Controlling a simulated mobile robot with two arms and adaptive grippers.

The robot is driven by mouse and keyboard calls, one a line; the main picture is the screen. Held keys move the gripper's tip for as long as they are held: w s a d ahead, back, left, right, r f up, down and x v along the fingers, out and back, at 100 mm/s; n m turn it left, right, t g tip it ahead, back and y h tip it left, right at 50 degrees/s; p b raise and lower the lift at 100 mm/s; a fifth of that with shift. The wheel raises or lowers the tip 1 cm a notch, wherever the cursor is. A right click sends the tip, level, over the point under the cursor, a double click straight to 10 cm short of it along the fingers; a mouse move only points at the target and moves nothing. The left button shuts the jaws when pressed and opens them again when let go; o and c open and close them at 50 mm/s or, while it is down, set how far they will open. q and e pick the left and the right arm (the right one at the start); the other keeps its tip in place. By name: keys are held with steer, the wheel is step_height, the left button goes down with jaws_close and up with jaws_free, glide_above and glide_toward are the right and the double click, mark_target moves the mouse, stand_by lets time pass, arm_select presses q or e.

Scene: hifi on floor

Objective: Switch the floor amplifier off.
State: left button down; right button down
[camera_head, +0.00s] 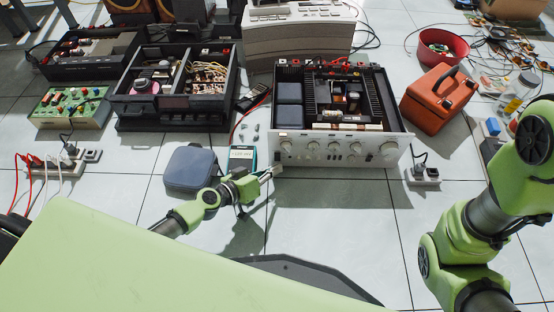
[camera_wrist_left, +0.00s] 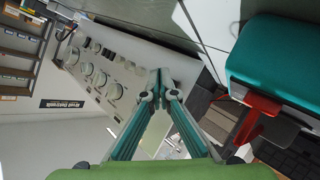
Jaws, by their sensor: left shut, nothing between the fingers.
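The floor amplifier (camera_head: 341,153) stands in the middle of the head view with its top open. Its silver front panel, with a row of knobs and small switches, faces me; the panel also shows tilted in the left wrist view (camera_wrist_left: 116,66). My left gripper (camera_head: 277,170) is shut and empty, at the lower left corner of the panel. In the left wrist view its fingertips (camera_wrist_left: 159,84) meet in front of the panel's end. Whether they touch it I cannot tell, and the panel behind them is hidden. My right arm shows at the right; its gripper is out of view.
A teal meter (camera_head: 242,156) and a blue-grey case (camera_head: 191,170) stand left of the amplifier, close to my left gripper. An orange toolbox (camera_head: 438,98) and a power strip (camera_head: 422,177) are to its right. The floor in front is mostly clear.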

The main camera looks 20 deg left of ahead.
arm_select(q)
steer(key=shift+w, duration=0.15)
stand_by(0.4)
steer(key=shift+w+a, duration=0.1)
steer(key=shift+w, duration=0.15)
steer(key=shift+w+a+b, duration=0.1)
steer(key=shift+w+b, duration=0.25)
stand_by(0.5)
steer(key=shift+s, duration=0.1)
steer(key=shift+s+d, duration=0.2)
steer(key=shift+s, duration=0.45)
steer(key=shift+s+d+r+p, duration=0.15)
steer(key=shift+s+d, duration=0.1)
steer(key=shift+s, duration=0.55)
steer(key=shift+s+d+r+p, duration=0.1)
steer(key=shift+s+d+p, duration=0.1)
steer(key=shift+s, duration=0.6)
steer(key=shift+s+d+r+p, duration=0.1)
steer(key=shift+s+d, duration=0.15)
steer(key=shift+s, duration=0.55)
